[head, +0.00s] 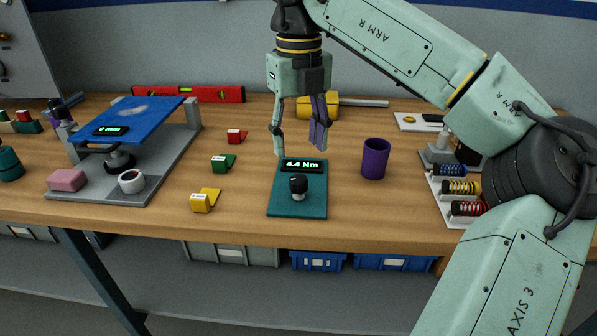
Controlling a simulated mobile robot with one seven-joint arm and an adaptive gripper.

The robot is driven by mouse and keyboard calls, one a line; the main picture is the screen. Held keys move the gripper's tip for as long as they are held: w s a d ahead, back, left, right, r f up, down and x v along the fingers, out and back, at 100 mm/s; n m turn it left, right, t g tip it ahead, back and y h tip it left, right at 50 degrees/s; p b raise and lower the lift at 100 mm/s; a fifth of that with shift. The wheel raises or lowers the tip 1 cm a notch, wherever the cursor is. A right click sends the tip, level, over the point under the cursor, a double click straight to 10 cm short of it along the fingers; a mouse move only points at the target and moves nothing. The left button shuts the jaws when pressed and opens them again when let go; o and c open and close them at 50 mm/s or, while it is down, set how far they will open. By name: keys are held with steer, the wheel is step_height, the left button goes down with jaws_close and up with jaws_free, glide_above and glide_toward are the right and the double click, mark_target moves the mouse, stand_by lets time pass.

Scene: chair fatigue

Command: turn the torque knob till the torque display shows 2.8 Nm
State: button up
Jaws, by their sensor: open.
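The torque knob (298,186) is a small black knob standing upright on a teal base plate (283,208) near the table's front edge. Behind the knob on the same plate, the torque display (303,165) reads 4.4 Nm. My gripper (299,152) points down above the back of the plate, with its fingers apart and nothing between them. It is behind and above the knob in the picture, and does not appear to touch it.
A purple cup (375,158) stands right of the plate. Yellow (205,200), green (222,163) and red (237,136) tagged blocks lie to its left. A grey test rig (180,160) with a blue panel (135,117) stands farther left. Coil springs (461,187) sit in a white rack at right.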

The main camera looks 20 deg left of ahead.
mark_target(299, 179)
step_height(299, 179, down, 8)
steer(key=shift+r+p, duration=0.1)
steer(key=shift+p, duration=0.3)
steer(key=shift+c, duration=0.2)
steer(key=c, duration=1.1)
steer(key=shift+c, duration=0.2)
